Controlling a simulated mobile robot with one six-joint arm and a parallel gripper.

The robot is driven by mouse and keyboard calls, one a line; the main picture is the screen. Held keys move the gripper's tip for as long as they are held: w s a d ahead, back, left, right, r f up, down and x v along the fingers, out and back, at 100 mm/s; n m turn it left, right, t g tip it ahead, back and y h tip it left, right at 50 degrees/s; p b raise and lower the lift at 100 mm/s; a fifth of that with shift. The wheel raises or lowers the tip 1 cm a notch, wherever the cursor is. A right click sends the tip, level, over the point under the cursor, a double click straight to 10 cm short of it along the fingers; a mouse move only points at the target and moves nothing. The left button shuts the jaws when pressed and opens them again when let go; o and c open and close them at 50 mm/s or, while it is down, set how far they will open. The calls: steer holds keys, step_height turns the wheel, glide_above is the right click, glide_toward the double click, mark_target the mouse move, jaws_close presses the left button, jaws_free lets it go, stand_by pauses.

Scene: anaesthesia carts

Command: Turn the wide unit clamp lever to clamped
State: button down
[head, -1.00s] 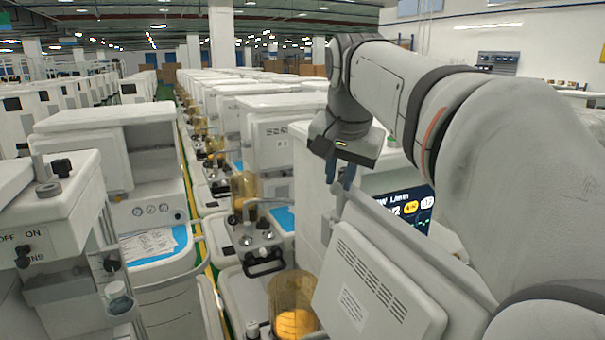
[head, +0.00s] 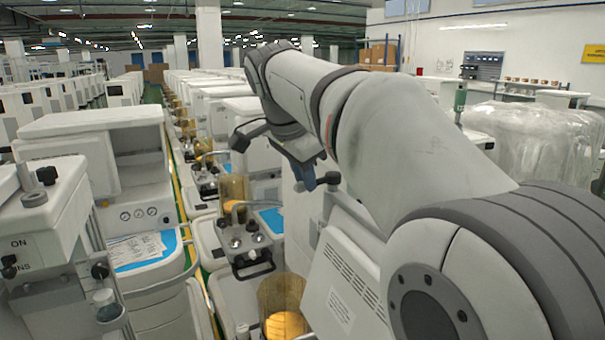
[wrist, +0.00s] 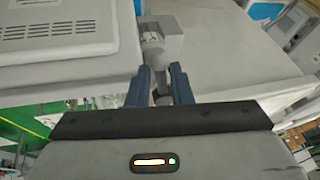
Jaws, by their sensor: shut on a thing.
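My gripper (head: 312,178) is at the upper edge of the vented panel unit (head: 338,262), just right of the picture's middle. In the wrist view, my gripper's blue fingers (wrist: 159,76) are shut on a narrow grey lever (wrist: 161,96). The lever extends from a rounded pivot beside a light grey clamp block (wrist: 178,36). The fingers cover part of the lever, and I see no position marking on it. In the head view a small grey piece shows against the fingertips; my arm hides most of the clamp.
An amber canister (head: 283,303) stands left of the vented panel. A cart with a blue tray (head: 140,250) stands at left, and a row of carts runs back. A plastic-wrapped bundle (head: 545,140) stands at right. The green aisle floor (wrist: 60,140) shows below the panel.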

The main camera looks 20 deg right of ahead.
stand_by(0.3)
steer(key=c, duration=1.5)
jaws_free()
steer(key=shift+w, duration=0.1)
steer(key=shift+o, duration=0.2)
steer(key=v, duration=0.7)
steer(key=shift+a+r, duration=0.2)
steer(key=shift+r, duration=0.1)
